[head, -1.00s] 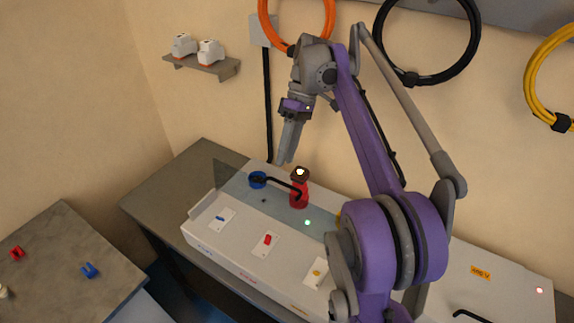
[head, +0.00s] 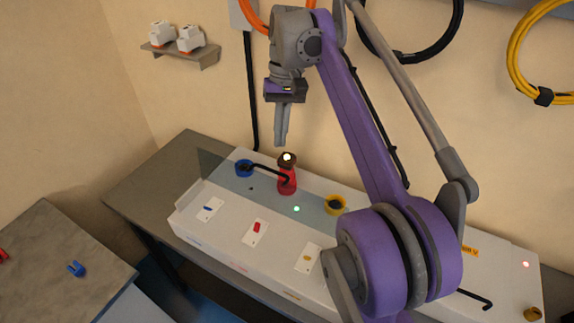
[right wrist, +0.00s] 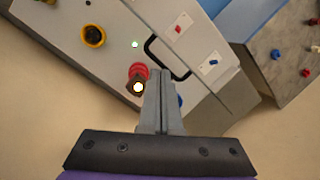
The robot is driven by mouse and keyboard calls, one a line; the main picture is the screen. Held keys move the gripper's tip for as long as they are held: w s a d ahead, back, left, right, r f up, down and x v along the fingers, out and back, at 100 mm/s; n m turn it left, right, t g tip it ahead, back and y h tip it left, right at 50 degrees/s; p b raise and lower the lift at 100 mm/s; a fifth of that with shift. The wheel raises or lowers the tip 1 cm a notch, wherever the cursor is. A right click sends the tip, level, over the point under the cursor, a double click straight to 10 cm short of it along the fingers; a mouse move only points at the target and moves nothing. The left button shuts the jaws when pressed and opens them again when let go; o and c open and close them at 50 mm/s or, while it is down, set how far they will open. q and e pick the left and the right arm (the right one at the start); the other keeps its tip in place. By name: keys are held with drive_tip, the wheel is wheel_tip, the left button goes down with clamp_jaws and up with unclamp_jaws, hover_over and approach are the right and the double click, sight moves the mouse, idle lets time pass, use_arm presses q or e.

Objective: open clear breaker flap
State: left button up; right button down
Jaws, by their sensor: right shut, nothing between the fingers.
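The clear breaker flap (head: 216,168) is a faint, smoky see-through sheet at the back left of the white bench panel (head: 190,225). Its exact angle is hard to tell. A black bar handle (head: 267,173) runs between the blue ring (head: 240,168) and the red post (head: 287,182); it also shows in the right wrist view (right wrist: 165,62). My right gripper (head: 280,143) is shut and empty, pointing down above and behind the red post, apart from the flap and handle. My left gripper is out of view.
A yellow ring (head: 335,204) and small blue, red and yellow switches sit on the panel. A second panel with a black handle (head: 475,298) stands at right. The wall with hanging cable coils is close behind my right gripper. A side table (head: 60,240) stands at left.

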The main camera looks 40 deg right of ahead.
sight(284, 175)
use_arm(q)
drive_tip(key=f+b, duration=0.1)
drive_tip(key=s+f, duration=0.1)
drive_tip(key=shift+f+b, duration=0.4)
use_arm(e)
drive_tip(key=f+m, duration=0.2)
drive_tip(key=f, duration=0.1)
drive_tip(key=f+m+h, duration=0.1)
drive_tip(key=f+m, duration=0.2)
drive_tip(key=s+d+f+m+t+h, duration=0.1)
drive_tip(key=f+m, duration=0.1)
drive_tip(key=f, duration=0.1)
drive_tip(key=shift+s+f+m, duration=0.1)
drive_tip(key=shift+f+m, duration=0.05)
drive_tip(key=shift+m, duration=0.25)
drive_tip(key=shift+s+a+r+p, duration=0.2)
drive_tip(key=shift+a+r+p, duration=0.15)
drive_tip(key=shift+a, duration=0.1)
drive_tip(key=shift+s+a+r+p, duration=0.2)
drive_tip(key=shift+a+r, duration=0.1)
drive_tip(key=shift+a, duration=0.25)
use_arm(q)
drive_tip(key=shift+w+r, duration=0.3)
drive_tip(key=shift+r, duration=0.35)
use_arm(e)
drive_tip(key=shift+f, duration=0.15)
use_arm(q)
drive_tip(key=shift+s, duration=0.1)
